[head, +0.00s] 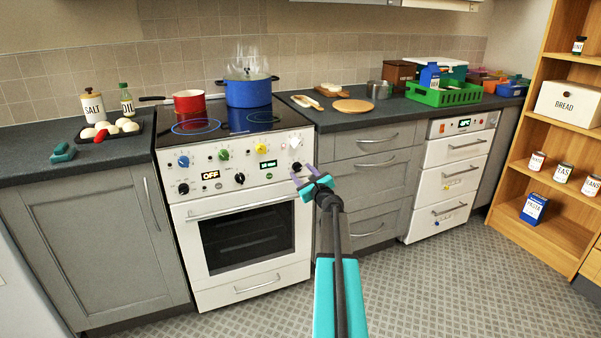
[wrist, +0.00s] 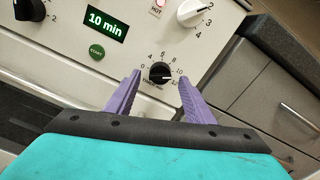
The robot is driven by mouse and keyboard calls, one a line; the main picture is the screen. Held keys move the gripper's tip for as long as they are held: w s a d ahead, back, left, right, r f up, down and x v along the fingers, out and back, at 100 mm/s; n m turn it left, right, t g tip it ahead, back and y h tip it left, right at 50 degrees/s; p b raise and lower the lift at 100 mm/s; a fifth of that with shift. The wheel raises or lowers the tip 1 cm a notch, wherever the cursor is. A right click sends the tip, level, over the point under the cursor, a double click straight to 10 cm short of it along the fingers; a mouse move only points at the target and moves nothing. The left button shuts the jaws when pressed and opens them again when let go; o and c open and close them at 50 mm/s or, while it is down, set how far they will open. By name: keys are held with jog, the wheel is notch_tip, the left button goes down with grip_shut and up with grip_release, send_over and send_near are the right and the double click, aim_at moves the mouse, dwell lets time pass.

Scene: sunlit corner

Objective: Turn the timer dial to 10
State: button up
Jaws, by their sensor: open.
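The timer dial (wrist: 160,72) is a small black knob on the white stove panel, ringed by numbers including 4, 6, 8, 10 and 12. Its pointer seems turned toward the right side, near 10 to 12, but is too small to read exactly. A green display (wrist: 93,20) beside it reads 10 min. My gripper (wrist: 161,82) is open, its two purple fingers on the left and right of the dial in the wrist view, with a gap to the knob on each side. In the head view my gripper (head: 303,174) is in front of the panel's right end.
A green button (wrist: 96,51) and a white knob (wrist: 195,12) are close to the dial. A blue pot (head: 248,92) steams on the stove, with a red pan (head: 189,102) beside it. The oven handle (head: 240,206) sticks out below the panel. The floor in front is clear.

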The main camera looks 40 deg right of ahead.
jog(key=v, duration=1.1)
jog(key=shift+s, duration=0.15)
jog(key=shift+p, duration=0.3)
